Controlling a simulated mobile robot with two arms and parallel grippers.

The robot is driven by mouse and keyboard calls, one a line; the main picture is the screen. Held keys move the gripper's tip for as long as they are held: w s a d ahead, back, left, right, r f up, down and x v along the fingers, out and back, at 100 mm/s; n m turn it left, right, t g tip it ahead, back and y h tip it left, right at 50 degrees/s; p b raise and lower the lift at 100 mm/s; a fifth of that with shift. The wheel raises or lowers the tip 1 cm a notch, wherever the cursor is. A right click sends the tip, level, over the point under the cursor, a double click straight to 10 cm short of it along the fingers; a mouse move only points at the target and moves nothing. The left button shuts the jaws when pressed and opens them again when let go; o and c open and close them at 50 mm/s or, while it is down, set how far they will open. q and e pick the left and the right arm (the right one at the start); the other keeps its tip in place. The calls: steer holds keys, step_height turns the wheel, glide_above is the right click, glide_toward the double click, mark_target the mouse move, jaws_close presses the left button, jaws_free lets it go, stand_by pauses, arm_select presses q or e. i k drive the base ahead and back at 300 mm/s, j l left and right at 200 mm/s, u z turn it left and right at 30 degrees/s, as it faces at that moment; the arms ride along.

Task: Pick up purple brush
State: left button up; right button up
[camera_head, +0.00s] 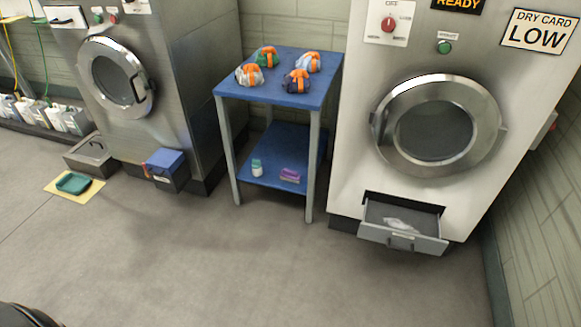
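A small purple object (290,175), which looks like the purple brush, lies on the lower blue shelf (273,150) of a small two-tier stand. It is near the shelf's front right, close to the front right leg. It is small in the picture, so its bristles cannot be made out. Neither my left nor my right gripper shows in the head view. A dark rounded shape at the bottom left corner cannot be made out clearly.
A white and green bottle (257,168) stands left of the brush. Several orange-strapped bags sit on the blue top (275,93). The right machine's drawer (402,238) sticks out. A blue-lidded box (166,169) and green tray (74,183) are left. The floor in front is clear.

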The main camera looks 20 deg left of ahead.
mark_target(290, 176)
steer(key=i+j+z, duration=0.25)
steer(key=j, duration=0.4)
steer(key=i+j+z, duration=0.25)
steer(key=j, duration=0.45)
steer(key=i+j+z, duration=0.15)
steer(key=j, duration=0.25)
steer(key=i+j+z, duration=0.1)
steer(key=j, duration=0.3)
steer(key=i, duration=0.1)
